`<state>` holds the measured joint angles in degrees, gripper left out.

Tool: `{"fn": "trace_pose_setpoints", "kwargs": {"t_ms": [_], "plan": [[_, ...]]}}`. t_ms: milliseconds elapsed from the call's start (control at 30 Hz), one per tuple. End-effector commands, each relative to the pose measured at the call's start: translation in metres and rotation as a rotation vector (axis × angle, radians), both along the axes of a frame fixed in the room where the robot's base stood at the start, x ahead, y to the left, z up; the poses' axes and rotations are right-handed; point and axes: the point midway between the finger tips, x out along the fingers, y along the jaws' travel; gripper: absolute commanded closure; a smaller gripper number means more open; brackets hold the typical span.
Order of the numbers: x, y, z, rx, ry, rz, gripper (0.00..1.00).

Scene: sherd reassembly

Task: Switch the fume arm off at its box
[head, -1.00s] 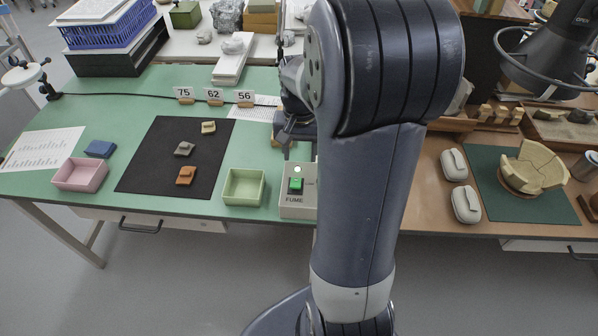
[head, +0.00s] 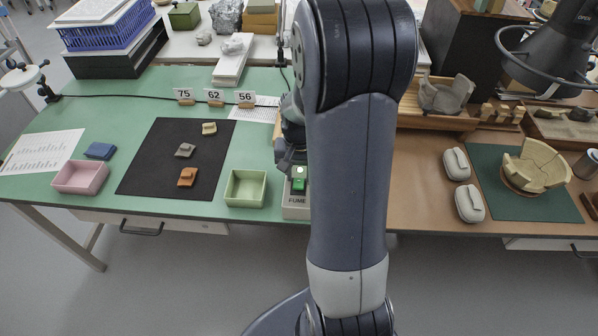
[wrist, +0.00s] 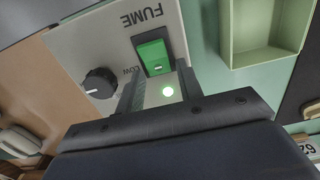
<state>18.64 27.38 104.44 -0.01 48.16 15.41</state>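The fume box (head: 294,212) is a pale box at the front edge of the green bench, partly hidden by my arm. A black hood with a ring (head: 555,50), apparently the fume arm, hangs upper right.
A light green tray (head: 245,188) stands just left of the box; a pink tray (head: 80,177) is farther left. A black mat (head: 150,175) holds small sherds. Number cards (head: 214,94) stand behind.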

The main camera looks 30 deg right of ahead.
Motion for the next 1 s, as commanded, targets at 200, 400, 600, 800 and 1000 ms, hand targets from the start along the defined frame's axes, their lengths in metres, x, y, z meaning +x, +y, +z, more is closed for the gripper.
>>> {"fn": "trace_pose_setpoints", "kwargs": {"t_ms": [200, 400, 600, 800, 1000], "plan": [[0.0, 0.0, 0.0002, 0.0, 0.0, 0.0, 0.83], [0.0, 0.0, 0.0002, 0.0, 0.0, 0.0, 0.97], [-0.0014, 0.0011, -0.0016, -0.025, -0.037, 0.0, 0.97], [-0.0046, 0.0035, -0.002, -0.095, -0.14, 0.002, 0.97], [-0.0078, 0.0059, -0.0017, -0.163, -0.243, 0.003, 0.97]]}}
